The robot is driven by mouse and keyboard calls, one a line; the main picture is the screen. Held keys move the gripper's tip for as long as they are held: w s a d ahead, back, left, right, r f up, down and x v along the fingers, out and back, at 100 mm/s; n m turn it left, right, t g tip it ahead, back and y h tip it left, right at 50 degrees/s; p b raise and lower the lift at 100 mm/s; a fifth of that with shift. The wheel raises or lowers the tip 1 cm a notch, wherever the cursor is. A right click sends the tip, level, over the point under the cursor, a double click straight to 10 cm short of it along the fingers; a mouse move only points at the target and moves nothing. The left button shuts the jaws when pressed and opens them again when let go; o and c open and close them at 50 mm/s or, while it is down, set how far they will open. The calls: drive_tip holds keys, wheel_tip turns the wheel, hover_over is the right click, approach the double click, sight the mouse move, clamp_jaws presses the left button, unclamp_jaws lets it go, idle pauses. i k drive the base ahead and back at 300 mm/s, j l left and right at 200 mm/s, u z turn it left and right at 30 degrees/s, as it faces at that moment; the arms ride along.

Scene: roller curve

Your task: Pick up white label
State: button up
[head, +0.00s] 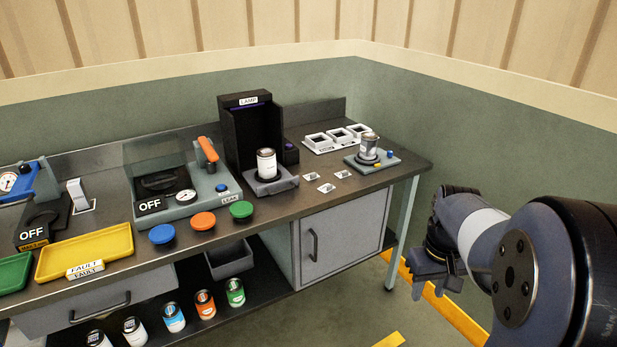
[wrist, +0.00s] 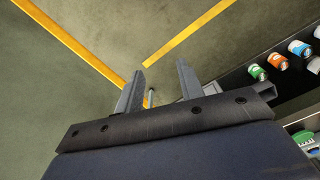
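A can with a white wrap (head: 266,163) stands upright on the lamp station. My gripper (head: 432,284) is off the right end of the bench, low and apart from the squares. In the wrist view its two fingers (wrist: 158,82) are spread with nothing between them, over the floor.
A grey can (head: 369,147) stands on a small station at the bench's right end. White frames (head: 338,137) sit behind the squares. The black lamp box (head: 250,128) rises to their left. Cans stand on the lower shelf (head: 262,285). The floor at right is clear.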

sight(310, 176)
drive_tip(key=i+u, duration=0.2)
drive_tip(key=i, duration=0.35)
drive_tip(key=i+l+u, duration=0.2)
drive_tip(key=i, duration=0.3)
drive_tip(key=i+l+u, duration=0.2)
drive_tip(key=i, duration=0.35)
drive_tip(key=i+l+u, duration=0.2)
drive_tip(key=i+l, duration=0.15)
drive_tip(key=i, duration=0.15)
